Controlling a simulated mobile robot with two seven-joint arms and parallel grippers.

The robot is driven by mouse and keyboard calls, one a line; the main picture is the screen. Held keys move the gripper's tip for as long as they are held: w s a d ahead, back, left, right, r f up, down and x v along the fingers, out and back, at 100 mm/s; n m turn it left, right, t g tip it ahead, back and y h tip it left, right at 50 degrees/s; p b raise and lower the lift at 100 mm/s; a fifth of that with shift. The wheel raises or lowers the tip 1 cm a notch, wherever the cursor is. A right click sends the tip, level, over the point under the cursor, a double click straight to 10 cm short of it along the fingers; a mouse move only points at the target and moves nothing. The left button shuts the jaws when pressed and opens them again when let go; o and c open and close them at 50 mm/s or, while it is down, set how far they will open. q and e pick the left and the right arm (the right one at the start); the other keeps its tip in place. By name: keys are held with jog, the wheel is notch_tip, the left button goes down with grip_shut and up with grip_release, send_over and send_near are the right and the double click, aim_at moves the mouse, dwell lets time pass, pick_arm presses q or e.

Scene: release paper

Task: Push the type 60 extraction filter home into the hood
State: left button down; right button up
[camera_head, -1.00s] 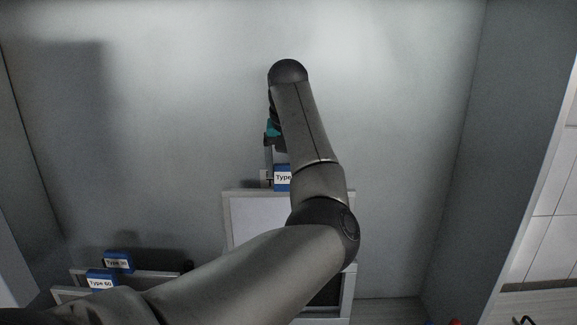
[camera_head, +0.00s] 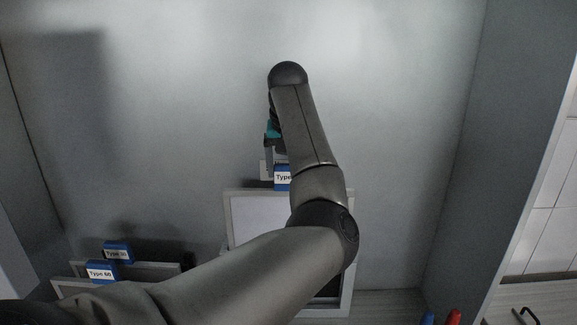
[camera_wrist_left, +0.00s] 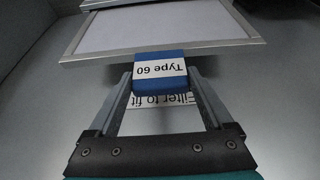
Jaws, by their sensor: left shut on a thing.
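The type 60 extraction filter (camera_head: 262,215) is a pale panel in a light frame with a blue tab (camera_head: 283,178) on its far edge. In the left wrist view its tab (camera_wrist_left: 160,68) reads "Type 60" upside down, and the panel (camera_wrist_left: 150,28) extends beyond it. My left gripper (camera_head: 277,172) is shut on this tab; its fingers (camera_wrist_left: 163,88) flank it in the wrist view. The filter lies at the pale hood housing (camera_head: 347,298), partly behind my arm. I cannot tell how deep it sits. My right gripper is not in view.
Two spare filters with blue tabs stand at lower left, one marked "Type 60" (camera_head: 101,272), the other tab (camera_head: 118,252) behind it. A "Filter to fit" label (camera_wrist_left: 165,100) is on the surface past the tab. Red (camera_head: 453,317) and blue (camera_head: 428,318) objects are at lower right.

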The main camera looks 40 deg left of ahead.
aim_at(288, 199)
pick_arm(q)
jog(key=shift+f+b, duration=1.2)
jog(key=shift+f, duration=2.75)
notch_tip(288, 199, down, 11)
jog(key=b, duration=0.2)
dwell(3.0)
grip_release()
jog(key=shift+f, duration=0.1)
